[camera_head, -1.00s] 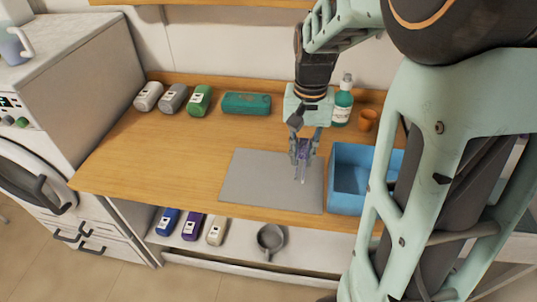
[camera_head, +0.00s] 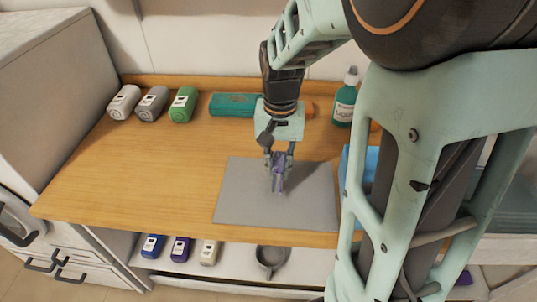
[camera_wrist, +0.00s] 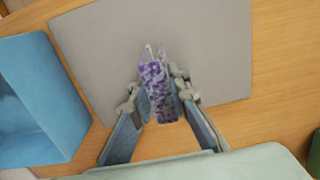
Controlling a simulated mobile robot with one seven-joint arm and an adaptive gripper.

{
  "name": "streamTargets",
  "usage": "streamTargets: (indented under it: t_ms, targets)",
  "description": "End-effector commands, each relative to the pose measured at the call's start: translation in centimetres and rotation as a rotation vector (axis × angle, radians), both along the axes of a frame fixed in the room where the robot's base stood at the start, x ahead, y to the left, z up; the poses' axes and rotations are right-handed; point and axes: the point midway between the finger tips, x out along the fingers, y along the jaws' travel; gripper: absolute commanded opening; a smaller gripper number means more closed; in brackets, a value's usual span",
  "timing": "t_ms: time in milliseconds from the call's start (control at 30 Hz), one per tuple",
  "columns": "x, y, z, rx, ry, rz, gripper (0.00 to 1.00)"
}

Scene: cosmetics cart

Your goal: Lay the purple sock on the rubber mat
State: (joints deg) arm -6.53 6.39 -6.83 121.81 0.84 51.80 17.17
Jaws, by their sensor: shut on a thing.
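The purple sock (camera_head: 278,184) shows as a narrow, mottled purple-and-white piece, and also in the wrist view (camera_wrist: 156,85), where a thin pale tip sticks out at its far end. My gripper (camera_head: 279,162) is shut on it, with a finger on each side in the wrist view (camera_wrist: 159,98). The grey rubber mat (camera_head: 310,207) lies flat on the wooden top, and its surface (camera_wrist: 215,50) fills much of the wrist view. The sock hangs over the mat; I cannot tell whether its lower end touches.
A blue bin (camera_wrist: 25,95) stands beside the mat, mostly behind my arm in the head view. A grey pan (camera_head: 271,260) is on the lower shelf. The left of the top is clear.

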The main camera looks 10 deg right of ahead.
Motion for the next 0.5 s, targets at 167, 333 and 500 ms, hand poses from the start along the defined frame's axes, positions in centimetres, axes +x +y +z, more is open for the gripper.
streamTargets:
  t_ms: [167,333,500]
  targets:
    - [-0.28,0.1,-1.81,0.0,0.0,-0.001,0.0]
    - [-0.28,0.1,-1.61,0.0,0.0,-0.001,0.0]
    - [-0.29,0.1,-1.95,0.0,0.0,-0.001,0.0]
